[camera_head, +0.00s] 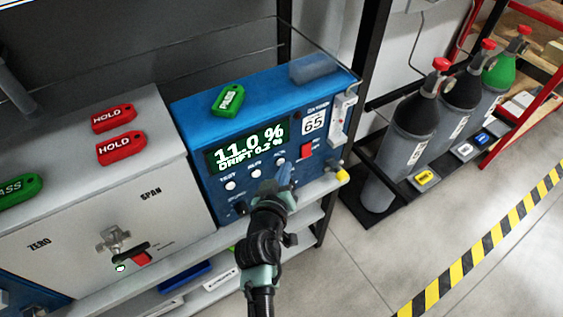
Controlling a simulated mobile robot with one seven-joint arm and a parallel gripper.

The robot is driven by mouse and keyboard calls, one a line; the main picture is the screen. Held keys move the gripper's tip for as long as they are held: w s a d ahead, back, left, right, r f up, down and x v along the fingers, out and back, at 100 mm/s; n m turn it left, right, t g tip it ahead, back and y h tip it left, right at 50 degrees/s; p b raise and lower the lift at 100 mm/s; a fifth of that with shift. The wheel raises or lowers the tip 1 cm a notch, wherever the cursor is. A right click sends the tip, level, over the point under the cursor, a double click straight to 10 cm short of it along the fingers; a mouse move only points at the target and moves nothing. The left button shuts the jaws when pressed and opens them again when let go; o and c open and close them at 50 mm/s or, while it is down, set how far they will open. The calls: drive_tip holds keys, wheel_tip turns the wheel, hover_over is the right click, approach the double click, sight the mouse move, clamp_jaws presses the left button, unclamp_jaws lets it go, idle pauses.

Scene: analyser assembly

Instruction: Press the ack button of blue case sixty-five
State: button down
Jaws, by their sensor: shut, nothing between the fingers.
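The blue case (187,119) stands on the bench and carries a white label plate (314,124) reading 65. Its display (247,146) shows 11.0 % and DRIFT 0.2 %. Below the display is a row of three small white buttons: the left one (230,186) is labelled TEST, then a middle one (256,173), then a right one (281,162) whose label seems to begin with A. The labels are too small to read surely. My gripper (285,174) is shut and empty, its tips just below the right button. I cannot tell whether they touch the panel.
A red switch (306,150) and a yellow fitting (342,175) lie right of my gripper. A green PASS tag (228,100) lies on the case. A grey case (90,217) with red HOLD tags (121,148) stands left. Gas cylinders (418,125) stand right; floor is clear in front.

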drive_tip(key=shift+w+a, duration=0.15)
idle(0.5)
drive_tip(key=shift+s+d+p, duration=0.3)
drive_tip(key=shift+s+d, duration=0.25)
drive_tip(key=shift+s, duration=0.15)
drive_tip(key=s+d+p, duration=0.1)
drive_tip(key=s, duration=0.1)
drive_tip(key=s+d+p, duration=0.1)
drive_tip(key=s+d, duration=0.1)
drive_tip(key=shift+p, duration=0.35)
idle(0.6)
